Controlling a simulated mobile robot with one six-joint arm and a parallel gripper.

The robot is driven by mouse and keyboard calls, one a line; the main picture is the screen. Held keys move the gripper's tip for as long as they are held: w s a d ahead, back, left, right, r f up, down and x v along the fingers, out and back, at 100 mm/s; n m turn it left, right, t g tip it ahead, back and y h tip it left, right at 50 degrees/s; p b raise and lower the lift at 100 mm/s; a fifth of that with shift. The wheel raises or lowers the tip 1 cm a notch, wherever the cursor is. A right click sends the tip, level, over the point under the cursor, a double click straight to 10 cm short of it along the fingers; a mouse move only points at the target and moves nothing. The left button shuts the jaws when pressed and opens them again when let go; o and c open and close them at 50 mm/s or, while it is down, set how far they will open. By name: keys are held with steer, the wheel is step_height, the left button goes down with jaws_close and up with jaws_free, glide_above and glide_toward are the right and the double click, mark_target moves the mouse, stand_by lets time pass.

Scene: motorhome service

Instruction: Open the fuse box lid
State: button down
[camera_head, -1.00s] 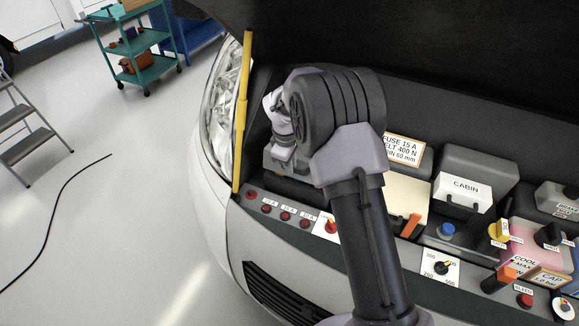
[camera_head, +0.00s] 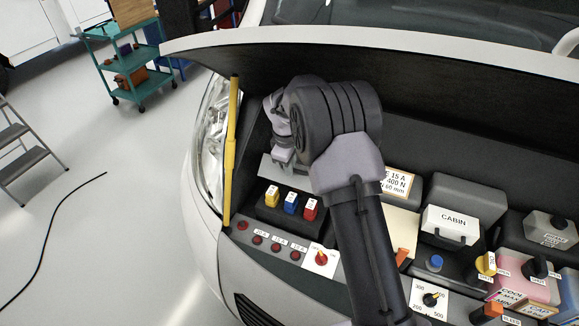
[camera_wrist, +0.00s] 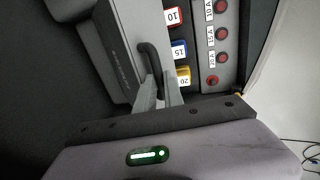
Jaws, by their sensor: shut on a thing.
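The fuse box lid (camera_head: 268,172) is a light grey panel, tilted up off the box at the left of the engine bay. Below it the open fuse box (camera_head: 266,214) shows a yellow fuse (camera_head: 272,197), a blue fuse (camera_head: 291,203) and a red fuse (camera_head: 310,209). My gripper (camera_head: 283,157) is at the lid's upper part. In the wrist view the lid (camera_wrist: 112,40) lies beside the fuses, and my gripper (camera_wrist: 160,95) is shut on its black handle (camera_wrist: 149,60). My arm hides the lid's right part in the head view.
A yellow prop rod (camera_head: 231,150) stands just left of the box, under the raised hood (camera_head: 450,100). Red buttons (camera_head: 258,240) and a red knob (camera_head: 321,258) line the front ledge. The cabin box (camera_head: 450,222) stands to the right.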

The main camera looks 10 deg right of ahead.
steer(key=shift+f, duration=0.15)
steer(key=c, duration=1.7)
jaws_free()
steer(key=shift+d, duration=0.15)
steer(key=shift+w, duration=0.15)
